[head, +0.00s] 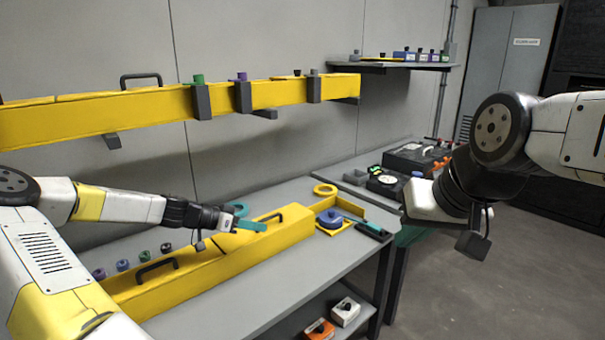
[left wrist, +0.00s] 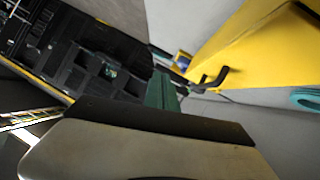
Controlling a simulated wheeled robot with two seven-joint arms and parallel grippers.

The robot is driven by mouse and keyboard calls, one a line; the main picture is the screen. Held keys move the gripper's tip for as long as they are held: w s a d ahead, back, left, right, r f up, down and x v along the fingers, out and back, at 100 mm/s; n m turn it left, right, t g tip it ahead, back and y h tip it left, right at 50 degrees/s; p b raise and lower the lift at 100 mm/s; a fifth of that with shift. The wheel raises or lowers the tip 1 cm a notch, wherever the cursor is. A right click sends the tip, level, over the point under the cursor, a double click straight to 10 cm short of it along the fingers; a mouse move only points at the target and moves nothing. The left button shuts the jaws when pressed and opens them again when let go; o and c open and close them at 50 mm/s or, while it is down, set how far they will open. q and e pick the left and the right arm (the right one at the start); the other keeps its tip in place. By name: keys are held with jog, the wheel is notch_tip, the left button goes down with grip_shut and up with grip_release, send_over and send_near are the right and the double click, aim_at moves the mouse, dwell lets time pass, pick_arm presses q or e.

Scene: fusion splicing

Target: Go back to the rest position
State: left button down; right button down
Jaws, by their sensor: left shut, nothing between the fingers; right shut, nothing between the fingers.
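My left gripper (head: 252,226) reaches in from the left, low over the workbench. Its teal fingers are together and empty, above or beside the lower yellow duct (head: 215,258); I cannot tell whether they touch it. In the left wrist view the teal fingers (left wrist: 161,92) show as one closed block, with nothing held. My right gripper (head: 425,205) hangs at the right, above the floor beside the bench end. Its pale body shows, and its fingers are mostly hidden. No object shows in it.
The bench (head: 270,290) carries several small coloured pieces, a yellow ring (head: 325,190) and a blue spool (head: 330,218). A long yellow duct (head: 150,110) runs along the wall above my left arm. Dark equipment (head: 415,160) stands behind my right gripper. The floor at right is clear.

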pick_arm(q)
jog(key=s+d+r+g+y, duration=0.35)
jog(key=s+d+y, duration=0.25)
jog(key=s, duration=0.5)
jog(key=s+a+r+n+t+y, duration=0.1)
jog(key=s+r+n, duration=0.6)
jog(key=s+r, duration=0.9)
jog(key=s+t+y, duration=0.1)
jog(key=s+t, duration=0.1)
jog(key=s, duration=0.1)
jog(key=shift+a+n+y, duration=0.3)
jog(key=shift+a+y, duration=0.05)
jog(key=shift+y, duration=0.05)
